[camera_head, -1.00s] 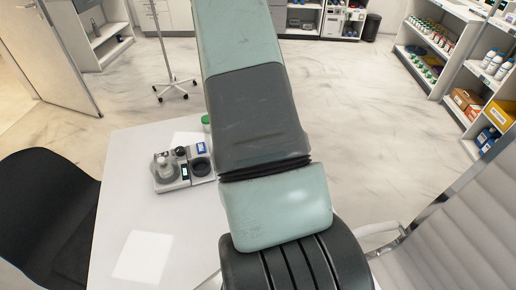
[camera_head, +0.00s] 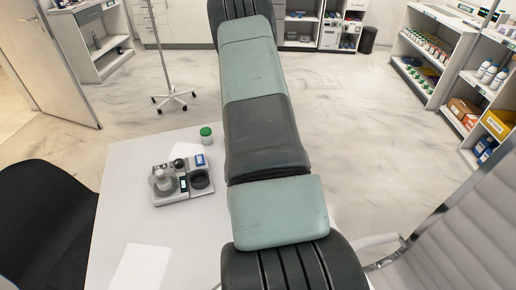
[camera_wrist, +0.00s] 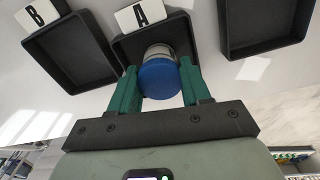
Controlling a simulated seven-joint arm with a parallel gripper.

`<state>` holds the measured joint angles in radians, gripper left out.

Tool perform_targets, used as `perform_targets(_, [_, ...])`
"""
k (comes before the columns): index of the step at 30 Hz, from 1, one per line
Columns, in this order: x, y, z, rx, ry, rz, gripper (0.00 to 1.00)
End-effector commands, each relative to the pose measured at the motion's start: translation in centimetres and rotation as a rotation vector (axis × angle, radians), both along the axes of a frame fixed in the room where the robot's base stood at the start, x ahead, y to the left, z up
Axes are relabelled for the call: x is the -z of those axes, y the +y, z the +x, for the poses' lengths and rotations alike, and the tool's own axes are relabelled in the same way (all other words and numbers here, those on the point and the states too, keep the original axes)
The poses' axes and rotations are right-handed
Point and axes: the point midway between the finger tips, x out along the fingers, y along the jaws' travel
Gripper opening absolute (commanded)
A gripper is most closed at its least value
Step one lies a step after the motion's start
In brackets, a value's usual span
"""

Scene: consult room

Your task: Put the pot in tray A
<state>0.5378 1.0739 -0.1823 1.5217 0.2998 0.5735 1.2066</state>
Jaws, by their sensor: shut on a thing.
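In the wrist view, my gripper (camera_wrist: 160,70) has its green fingers closed on the sides of a pot with a blue lid (camera_wrist: 160,82) and a pale body. The lid faces the camera. The pot is in front of the dark tray A (camera_wrist: 127,49), which has a white "A" label (camera_wrist: 139,14) at its edge. The pot covers part of the tray's inside. I cannot tell whether the pot's base touches the tray floor. In the head view my arm hides the gripper, the held pot and the trays.
Dark tray B (camera_wrist: 72,52) lies to the left of tray A, and another dark tray (camera_wrist: 257,28) to the right. In the head view a green-lidded pot (camera_head: 206,136) and a grey holder with items (camera_head: 184,198) stand on the white table (camera_head: 130,210).

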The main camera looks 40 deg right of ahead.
Motion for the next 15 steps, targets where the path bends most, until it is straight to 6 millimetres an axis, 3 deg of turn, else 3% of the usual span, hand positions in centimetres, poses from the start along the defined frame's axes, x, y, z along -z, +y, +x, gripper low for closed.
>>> perform_targets(8, [0.20, 0.00, 0.06, -0.001, -0.001, 0.000, 0.14])
perform_targets(9, [0.17, -0.02, 0.07, -0.001, -0.002, -0.001, 0.52])
perform_targets(13, [0.15, 0.00, 0.07, -0.001, -0.002, -0.001, 0.72])
perform_targets(15, [0.15, 0.01, 0.07, -0.001, -0.002, -0.001, 0.73])
